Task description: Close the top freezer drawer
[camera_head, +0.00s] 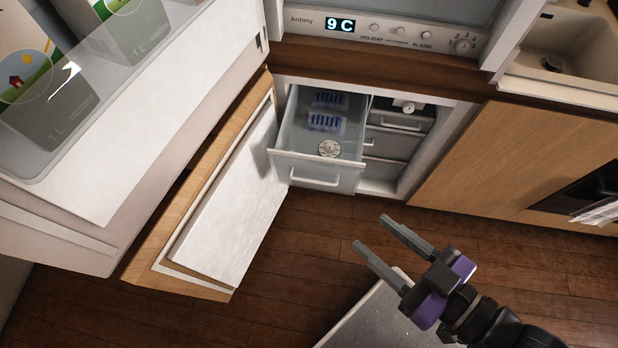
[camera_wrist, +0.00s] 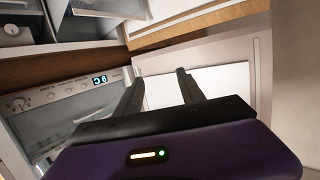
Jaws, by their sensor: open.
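The top freezer drawer (camera_head: 355,178) is pulled well out of the compartment below the control panel in the head view. It is pale and translucent, with a bar handle (camera_head: 315,183) on its front. Inside lie two blue-and-white packs (camera_head: 326,122) and a round item (camera_head: 328,149). My gripper (camera_head: 369,231) is open and empty, in front of the drawer and to its lower right, apart from it. Its fingers point up and left. In the wrist view my gripper (camera_wrist: 160,77) is in front of a white panel, and a drawer front with a handle (camera_wrist: 105,12) shows at the top.
The freezer door (camera_head: 225,205) stands open left of the drawer. The upper fridge door (camera_head: 170,125), with cartons (camera_head: 125,40) in its shelf, hangs open at upper left. Further drawers (camera_head: 395,145) sit inside at the right. A wooden cabinet (camera_head: 520,165) stands right; the floor (camera_head: 300,225) ahead is clear.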

